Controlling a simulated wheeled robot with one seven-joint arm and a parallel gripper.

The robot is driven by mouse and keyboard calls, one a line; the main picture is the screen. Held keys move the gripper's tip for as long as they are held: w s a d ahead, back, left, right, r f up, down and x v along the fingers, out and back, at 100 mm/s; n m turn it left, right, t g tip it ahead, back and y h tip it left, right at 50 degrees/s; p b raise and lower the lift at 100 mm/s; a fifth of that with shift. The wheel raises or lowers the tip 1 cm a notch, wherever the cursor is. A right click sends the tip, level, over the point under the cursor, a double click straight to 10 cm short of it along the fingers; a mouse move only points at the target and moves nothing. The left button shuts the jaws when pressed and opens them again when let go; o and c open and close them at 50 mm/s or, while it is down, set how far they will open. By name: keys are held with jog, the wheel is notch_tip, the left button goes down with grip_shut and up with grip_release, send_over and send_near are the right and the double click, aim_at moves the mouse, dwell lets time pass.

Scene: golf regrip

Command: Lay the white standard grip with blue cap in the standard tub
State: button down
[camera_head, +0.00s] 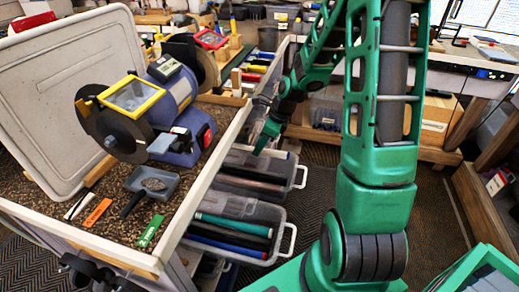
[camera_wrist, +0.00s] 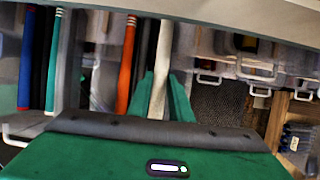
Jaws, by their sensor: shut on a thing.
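My gripper shows in the wrist view (camera_wrist: 162,98), its green fingers shut on a white grip (camera_wrist: 163,48), which runs up the picture away from the palm. I cannot make out its blue cap. In the head view my gripper (camera_head: 266,138) is low beside the bench edge, over the far clear tub (camera_head: 298,178). The nearer clear tub (camera_head: 285,246) holds teal, black and blue grips. I cannot read which tub is the standard one. In the wrist view an orange grip (camera_wrist: 126,62) lies left of the white one, apart from it.
The bench (camera_head: 190,205) stands left of the tubs, with a grinder (camera_head: 180,95), a small grey tray (camera_head: 152,182) and a large pale lid (camera_head: 70,90). Its raised edge (camera_head: 222,150) runs beside the tubs. Dark floor matting (camera_head: 320,215) is clear right of them.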

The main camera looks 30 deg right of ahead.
jog(key=shift+r, duration=0.1)
jog(key=shift+r, duration=2.4)
